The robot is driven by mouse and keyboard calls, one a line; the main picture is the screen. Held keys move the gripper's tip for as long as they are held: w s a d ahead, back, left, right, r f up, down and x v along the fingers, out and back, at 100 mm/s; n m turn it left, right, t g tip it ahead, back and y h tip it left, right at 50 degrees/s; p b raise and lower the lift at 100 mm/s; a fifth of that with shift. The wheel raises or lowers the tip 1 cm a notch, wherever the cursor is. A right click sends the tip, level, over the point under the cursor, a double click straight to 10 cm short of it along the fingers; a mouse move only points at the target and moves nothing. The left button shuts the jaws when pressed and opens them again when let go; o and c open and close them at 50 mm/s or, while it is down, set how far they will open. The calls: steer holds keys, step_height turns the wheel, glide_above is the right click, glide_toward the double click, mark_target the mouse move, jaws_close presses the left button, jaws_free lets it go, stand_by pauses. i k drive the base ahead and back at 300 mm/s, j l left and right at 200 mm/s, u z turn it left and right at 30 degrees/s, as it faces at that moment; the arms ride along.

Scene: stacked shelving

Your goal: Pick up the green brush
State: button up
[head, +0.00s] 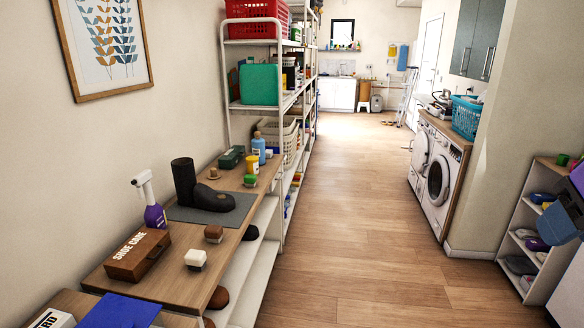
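The green brush (250,181) is a small block with a green top and a pale lower part. It sits on the wooden top of the low shelf unit (170,268) along the left wall, near its far front edge. It stands just in front of a yellow container (252,164) and to the right of a black boot (187,182). I cannot make out my gripper in the head view, and nothing touches the brush.
A brown brush (213,233), a white brush (195,259), a shoe care box (138,254) and a purple spray bottle (154,212) share the top. A blue bottle (258,148) and a green box (231,157) stand behind. The wooden floor (345,220) is clear.

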mark_target(250, 181)
steer(key=i, duration=1.75)
steer(key=i+l+u, duration=0.15)
steer(key=i+u, duration=0.25)
steer(key=i, duration=0.25)
steer(key=i+l+u, duration=0.4)
steer(key=i, duration=0.2)
steer(key=i+l+u, duration=0.4)
steer(key=i, duration=0.2)
